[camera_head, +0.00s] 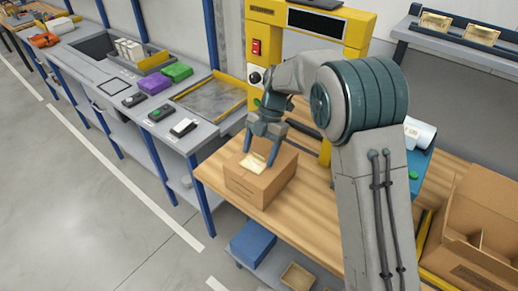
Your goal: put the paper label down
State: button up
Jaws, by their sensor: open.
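The paper label (253,163) is a small pale yellow piece lying on the top of a closed brown cardboard box (258,185). The box stands near the left front corner of a wooden table (295,215). My gripper (260,159) points down at the box top, with its two blue-grey fingers apart on either side of the label. Whether the fingertips touch the box top is too small to tell.
A yellow machine frame (269,45) stands behind the box. A grey bench (150,95) with purple and green boxes runs along the left. An open cardboard box (480,215) sits at the right. Bare tabletop lies right of the closed box.

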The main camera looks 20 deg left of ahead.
jog(key=shift+d+f, duration=0.25)
jog(key=shift+d, duration=0.2)
jog(key=b+v, duration=0.1)
jog(key=v, duration=1.1)
jog(key=shift+a, duration=0.35)
